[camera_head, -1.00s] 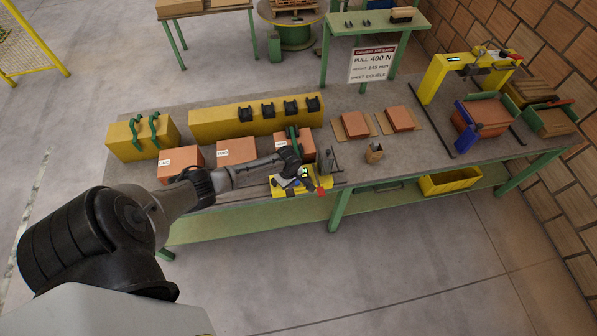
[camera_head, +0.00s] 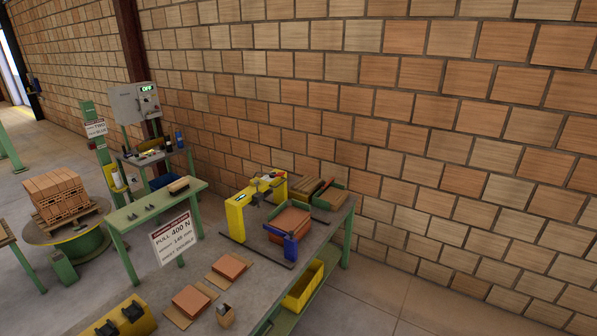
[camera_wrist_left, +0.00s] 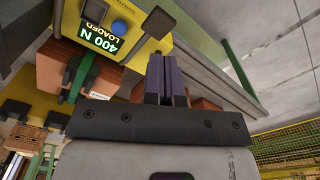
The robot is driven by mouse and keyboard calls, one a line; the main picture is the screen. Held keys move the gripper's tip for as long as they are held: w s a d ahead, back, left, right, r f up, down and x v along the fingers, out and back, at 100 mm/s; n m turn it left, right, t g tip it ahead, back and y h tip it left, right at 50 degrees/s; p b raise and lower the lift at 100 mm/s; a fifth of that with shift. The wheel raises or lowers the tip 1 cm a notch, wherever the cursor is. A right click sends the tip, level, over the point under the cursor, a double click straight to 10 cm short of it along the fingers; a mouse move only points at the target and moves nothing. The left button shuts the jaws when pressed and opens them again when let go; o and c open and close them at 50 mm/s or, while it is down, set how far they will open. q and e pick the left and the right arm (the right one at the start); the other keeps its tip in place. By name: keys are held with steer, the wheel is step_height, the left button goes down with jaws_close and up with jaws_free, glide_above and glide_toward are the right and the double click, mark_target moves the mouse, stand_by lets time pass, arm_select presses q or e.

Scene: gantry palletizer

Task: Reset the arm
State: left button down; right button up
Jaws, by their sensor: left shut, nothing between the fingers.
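My left gripper (camera_wrist_left: 166,82) shows in the left wrist view, with its two dark fingers shut together and nothing between them. Next to it on the left is a yellow device (camera_wrist_left: 150,45) with a display reading "400 N LOADED", a blue button and a grey button. Orange-brown cartons (camera_wrist_left: 48,68) lie behind, one with a green strap-like part in front of it. In the head view neither of my arms shows. My right gripper is in neither view.
The head view shows the workbench with brown blocks (camera_head: 192,300), a yellow press-like frame (camera_head: 237,214), a "PULL 400 N" sign (camera_head: 175,238) and a yellow bin (camera_head: 303,287) below. A brick wall (camera_head: 430,130) stands behind. Bricks sit on a round table (camera_head: 85,238) at left.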

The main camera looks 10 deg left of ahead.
arm_select(q)
steer(key=m, duration=0.3)
steer(key=shift+s, duration=0.15)
steer(key=m, duration=0.2)
steer(key=shift+s+a+m+g, duration=0.25)
steer(key=shift+m+g, duration=0.05)
steer(key=shift+m, duration=0.1)
steer(key=w+d+r+m+t+y, duration=0.1)
steer(key=w+d+r+m+t, duration=0.1)
steer(key=w+d+r+m, duration=0.4)
steer(key=w+d+r+m+t+y, duration=0.1)
steer(key=d+r+m+t+y, duration=0.15)
steer(key=r+m, duration=0.65)
steer(key=s+d+r+m+t+h, duration=0.1)
steer(key=s+d+r+m, duration=0.15)
steer(key=d+r, duration=0.35)
steer(key=s+d+r+t+h, duration=0.2)
steer(key=s+d+r, duration=0.2)
steer(key=s+d, duration=0.6)
steer(key=s+f+n+g, duration=0.1)
steer(key=s+f, duration=0.2)
steer(key=s, duration=0.3)
steer(key=s+d+f+n+g, duration=0.1)
steer(key=s+f+g, duration=0.1)
steer(key=s, duration=0.4)
steer(key=shift+d+f+h, duration=0.3)
steer(key=shift+f+h, duration=0.05)
steer(key=shift+f, duration=0.25)
